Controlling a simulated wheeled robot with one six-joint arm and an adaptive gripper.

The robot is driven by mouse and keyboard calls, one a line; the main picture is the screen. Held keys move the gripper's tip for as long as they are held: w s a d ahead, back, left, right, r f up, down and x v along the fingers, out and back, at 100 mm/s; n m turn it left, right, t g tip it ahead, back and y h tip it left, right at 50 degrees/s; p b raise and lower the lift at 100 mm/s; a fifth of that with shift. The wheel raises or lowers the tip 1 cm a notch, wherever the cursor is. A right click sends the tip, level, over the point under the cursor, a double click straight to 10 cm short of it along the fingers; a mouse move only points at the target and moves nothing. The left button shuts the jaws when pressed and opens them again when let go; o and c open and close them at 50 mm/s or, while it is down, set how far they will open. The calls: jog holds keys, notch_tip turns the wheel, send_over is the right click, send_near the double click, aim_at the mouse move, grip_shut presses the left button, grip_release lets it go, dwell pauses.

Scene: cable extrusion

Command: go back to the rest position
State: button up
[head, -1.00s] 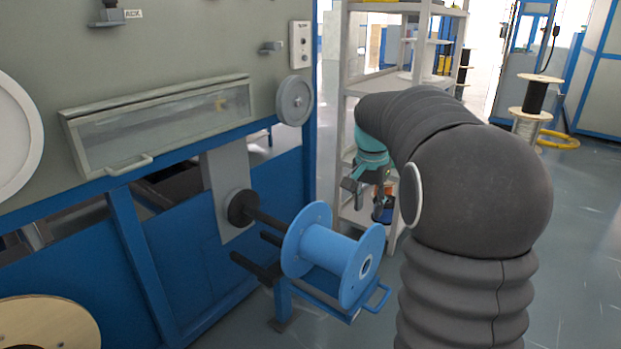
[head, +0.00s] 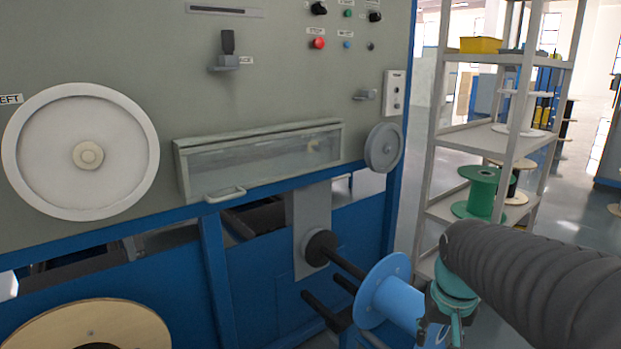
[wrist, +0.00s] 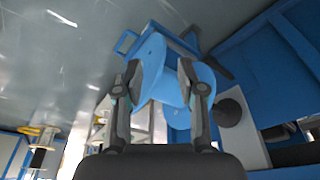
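Beyond the fingers is a blue spool (wrist: 155,72). In the head view my gripper (head: 446,318) hangs below the teal wrist joint at the lower right, partly cut off by the frame. It overlaps the right part of the blue spool (head: 385,290), which is on the dark shaft (head: 345,262) of the machine. I cannot tell from the head view how far the gripper is from the spool. My dark sleeved arm reaches in from the right.
The grey and blue machine (head: 270,90) fills the left and middle. A shelf rack (head: 487,140) with a green spool (head: 480,190) and yellow bin (head: 480,45) stands behind my arm. A wooden disc (head: 95,325) is at lower left. Floor shows at right.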

jog(key=s+a+r+n+t, duration=0.2)
jog(key=s+a, duration=0.4)
jog(key=s, duration=0.5)
jog(key=shift+s+a+n+t+y, duration=0.2)
jog(key=shift+s+n+t+y, duration=0.1)
jog(key=shift+t, duration=0.2)
